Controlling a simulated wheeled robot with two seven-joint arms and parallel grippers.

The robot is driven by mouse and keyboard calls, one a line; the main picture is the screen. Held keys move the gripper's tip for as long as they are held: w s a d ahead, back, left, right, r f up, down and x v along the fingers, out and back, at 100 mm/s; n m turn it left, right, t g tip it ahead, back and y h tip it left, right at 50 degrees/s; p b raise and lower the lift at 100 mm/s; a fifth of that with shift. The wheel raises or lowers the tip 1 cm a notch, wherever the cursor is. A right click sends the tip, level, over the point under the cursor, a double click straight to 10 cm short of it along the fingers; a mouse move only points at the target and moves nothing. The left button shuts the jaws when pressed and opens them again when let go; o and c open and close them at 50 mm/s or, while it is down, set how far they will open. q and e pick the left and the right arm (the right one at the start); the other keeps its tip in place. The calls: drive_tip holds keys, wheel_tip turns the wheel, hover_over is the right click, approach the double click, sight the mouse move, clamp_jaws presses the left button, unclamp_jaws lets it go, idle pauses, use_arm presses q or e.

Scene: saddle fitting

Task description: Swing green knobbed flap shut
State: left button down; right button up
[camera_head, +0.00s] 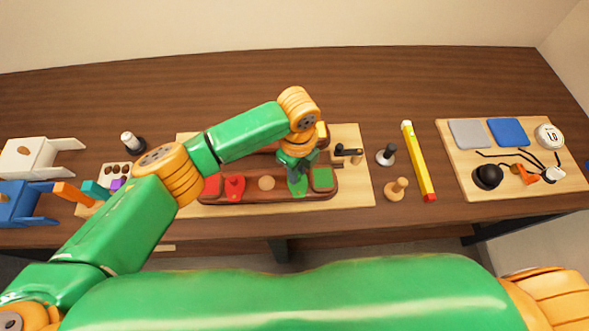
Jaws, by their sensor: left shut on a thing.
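A brown saddle-shaped wooden piece (266,195) lies on a pale board (350,196) near the table's middle. The green flap (298,190) is on its right part, beside a green square pad (322,178). My left gripper (297,172) reaches down from above and is shut on the green flap, at its knob. The fingers and wrist hide the knob and the flap's upper part, so its exact angle cannot be told. My right gripper is out of view.
A red knobbed flap (235,187) and a red pad (211,188) sit at the left end. White (33,157) and blue (17,205) pieces are far left. The back table is clear.

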sight(299, 175)
use_arm(q)
drive_tip(key=shift+d+m, duration=0.1)
drive_tip(key=shift+m, duration=0.3)
drive_tip(key=c, duration=0.8)
unclamp_jaws()
drive_tip(key=shift+o, duration=0.2)
drive_tip(key=shift+d, duration=0.1)
wheel_tip(299, 175, up, 7)
drive_tip(key=shift+r+b, duration=0.1)
drive_tip(key=shift+b, duration=0.75)
drive_tip(key=shift+s, duration=0.1)
